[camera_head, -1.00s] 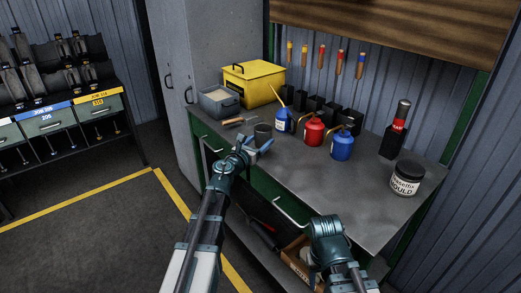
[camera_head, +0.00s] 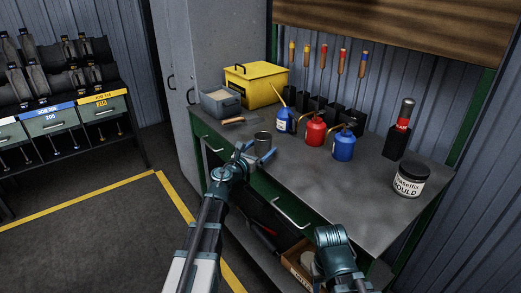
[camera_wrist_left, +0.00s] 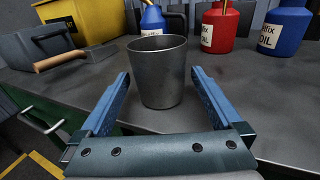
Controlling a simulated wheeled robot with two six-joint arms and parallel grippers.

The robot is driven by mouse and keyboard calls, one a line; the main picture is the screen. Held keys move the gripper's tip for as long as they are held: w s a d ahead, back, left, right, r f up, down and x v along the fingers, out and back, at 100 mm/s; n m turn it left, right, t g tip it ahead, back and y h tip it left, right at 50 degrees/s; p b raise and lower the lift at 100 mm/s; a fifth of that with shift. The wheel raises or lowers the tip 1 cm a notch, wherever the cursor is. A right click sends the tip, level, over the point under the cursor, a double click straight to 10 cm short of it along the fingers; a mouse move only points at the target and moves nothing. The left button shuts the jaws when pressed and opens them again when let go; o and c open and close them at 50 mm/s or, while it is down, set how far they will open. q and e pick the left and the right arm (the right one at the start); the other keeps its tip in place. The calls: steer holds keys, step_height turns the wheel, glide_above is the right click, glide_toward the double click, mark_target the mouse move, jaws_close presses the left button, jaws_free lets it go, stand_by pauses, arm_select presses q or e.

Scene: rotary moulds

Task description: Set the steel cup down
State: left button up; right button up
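The steel cup (camera_head: 262,140) is a plain dark grey tumbler. It is upright and appears to stand on the workbench top, close to its front edge. In the left wrist view the cup (camera_wrist_left: 160,72) is centred at the blue fingertips. My left gripper (camera_head: 255,153) has its fingers spread to either side of the cup. A narrow gap shows between the cup and each finger in the left wrist view (camera_wrist_left: 160,76). The workbench (camera_head: 310,188) has a grey top. Part of my right arm shows at the lower right, but its gripper is not visible.
A blue oil can (camera_head: 286,121), a red can (camera_head: 315,132) and another blue can (camera_head: 344,146) stand behind the cup. A grey bin (camera_head: 220,103), a wooden-handled tool (camera_head: 234,121) and a yellow box (camera_head: 256,84) are left. The right front bench is clear up to the mould jar (camera_head: 411,181).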

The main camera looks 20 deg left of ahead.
arm_select(q)
steer(key=shift+r+p, duration=0.3)
steer(key=v, duration=1.2)
steer(key=shift+f, duration=0.15)
